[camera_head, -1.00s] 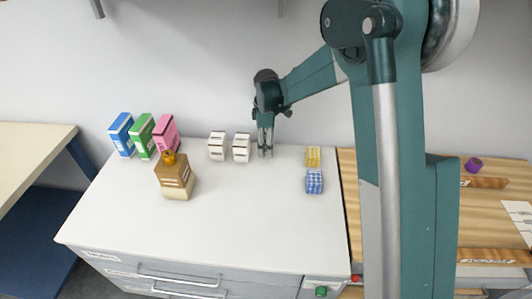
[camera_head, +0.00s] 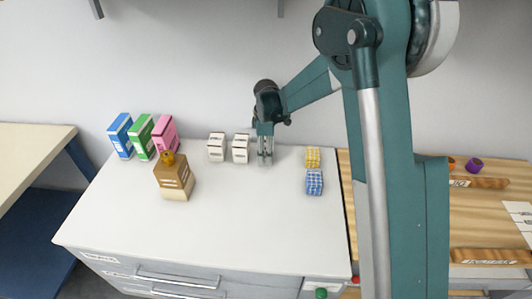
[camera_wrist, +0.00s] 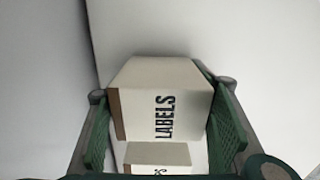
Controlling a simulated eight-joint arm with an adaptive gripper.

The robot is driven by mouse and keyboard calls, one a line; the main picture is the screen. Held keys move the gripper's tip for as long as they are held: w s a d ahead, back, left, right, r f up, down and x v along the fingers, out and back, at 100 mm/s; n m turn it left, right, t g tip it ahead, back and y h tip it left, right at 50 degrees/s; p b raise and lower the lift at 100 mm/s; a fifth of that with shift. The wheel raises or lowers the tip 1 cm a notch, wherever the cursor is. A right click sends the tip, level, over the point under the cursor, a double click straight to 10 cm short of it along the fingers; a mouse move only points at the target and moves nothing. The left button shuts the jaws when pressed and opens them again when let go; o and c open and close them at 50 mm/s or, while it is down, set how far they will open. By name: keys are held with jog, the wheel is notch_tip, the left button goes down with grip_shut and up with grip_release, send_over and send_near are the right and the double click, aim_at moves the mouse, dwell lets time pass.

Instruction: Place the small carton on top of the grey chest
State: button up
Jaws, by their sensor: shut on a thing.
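A small white carton (camera_wrist: 165,100) with a brown edge strip and the word LABELS sits between the green finger pads in the wrist view. My gripper (camera_head: 265,158) is shut on it, pointing down at the back of the white-topped unit; the head view barely shows the carton behind the fingers. A second pale face with dark print (camera_wrist: 158,154) shows below it in the wrist view; I cannot tell if it is another carton. The grey-fronted drawer unit (camera_head: 190,225), with a white top, is the only grey chest I see. Two similar white cartons (camera_head: 216,147) (camera_head: 240,148) stand left of my gripper.
Blue (camera_head: 121,136), green (camera_head: 141,138) and pink (camera_head: 165,134) boxes stand at the back left, behind a brown box (camera_head: 174,176). Yellow (camera_head: 312,158) and blue-checked (camera_head: 314,182) blocks stand at the right. The top's front middle is clear. A wooden bench (camera_head: 480,220) adjoins on the right.

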jog(key=shift+f, duration=0.2)
jog(key=o, duration=1)
jog(key=shift+r, duration=0.1)
jog(key=shift+r+p, duration=0.8)
jog(key=shift+r, duration=3.05)
